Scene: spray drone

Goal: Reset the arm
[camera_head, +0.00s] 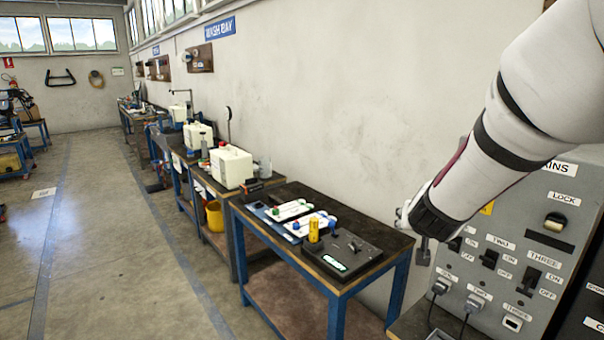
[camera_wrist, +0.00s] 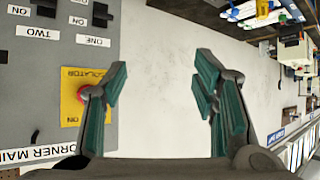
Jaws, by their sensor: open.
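My white arm comes in from the top right of the head view and slopes down to the left. My gripper (camera_head: 421,252) hangs at its end, in front of the grey switch panel (camera_head: 489,212). In the wrist view my gripper (camera_wrist: 161,84) is open, its two teal-padded fingers wide apart with only bare wall between them. The left finger overlaps the yellow plate with a red isolator knob (camera_wrist: 82,93) on the panel. I cannot tell the distance between finger and plate. Nothing is held.
A blue-framed workbench (camera_head: 330,274) with a dark tray and a yellow cylinder (camera_head: 313,231) stands left of my gripper. More benches with white containers (camera_head: 231,166) line the wall. Plugs and cables (camera_head: 474,301) sit low on the panel.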

